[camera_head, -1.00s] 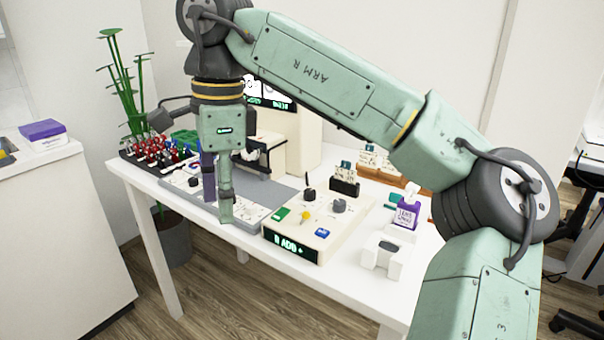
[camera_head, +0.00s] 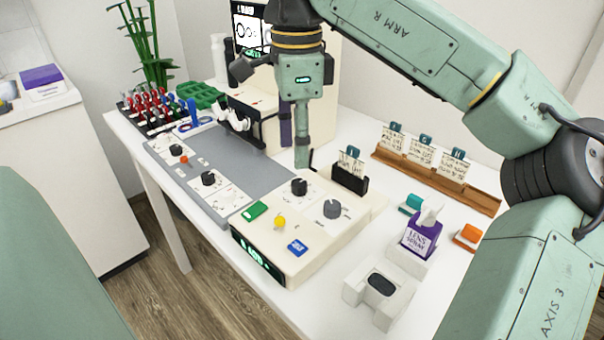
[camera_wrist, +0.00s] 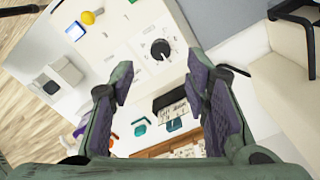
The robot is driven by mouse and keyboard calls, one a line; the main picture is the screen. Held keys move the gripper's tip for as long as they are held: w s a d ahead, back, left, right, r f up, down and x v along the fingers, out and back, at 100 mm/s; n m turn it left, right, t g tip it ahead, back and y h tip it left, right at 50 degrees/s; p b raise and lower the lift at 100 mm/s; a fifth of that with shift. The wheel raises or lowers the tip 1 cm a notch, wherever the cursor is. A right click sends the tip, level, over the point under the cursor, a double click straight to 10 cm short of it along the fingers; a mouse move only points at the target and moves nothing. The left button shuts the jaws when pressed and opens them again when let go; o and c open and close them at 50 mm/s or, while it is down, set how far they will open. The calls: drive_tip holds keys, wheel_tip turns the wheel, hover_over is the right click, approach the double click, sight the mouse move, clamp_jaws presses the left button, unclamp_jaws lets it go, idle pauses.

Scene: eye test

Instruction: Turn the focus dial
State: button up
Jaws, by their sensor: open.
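My gripper (camera_head: 294,150) hangs open and empty, fingers pointing down, over the back of the cream console (camera_head: 285,267). The console bears a black dial (camera_head: 299,187) and a dark grey dial (camera_head: 332,208) on white plates. I cannot read which is the focus dial. In the wrist view one dark dial with a pale pointer mark (camera_wrist: 160,49) lies just beyond the space between my spread fingertips (camera_wrist: 160,64), not touched. More black dials (camera_head: 208,178) sit on the grey panel at left.
A green button (camera_head: 255,211), a yellow knob (camera_head: 280,221) and a blue button (camera_head: 297,247) share the console. A black card holder (camera_head: 350,181) stands behind the dials. A wooden card rack (camera_head: 480,196), a purple box (camera_head: 421,238) and a white stand (camera_head: 362,303) are to the right.

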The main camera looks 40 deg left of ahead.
sight(299, 183)
wheel_tip(299, 183, down, 7)
idle(0.3)
drive_tip(key=shift+c, duration=0.5)
clamp_jaws()
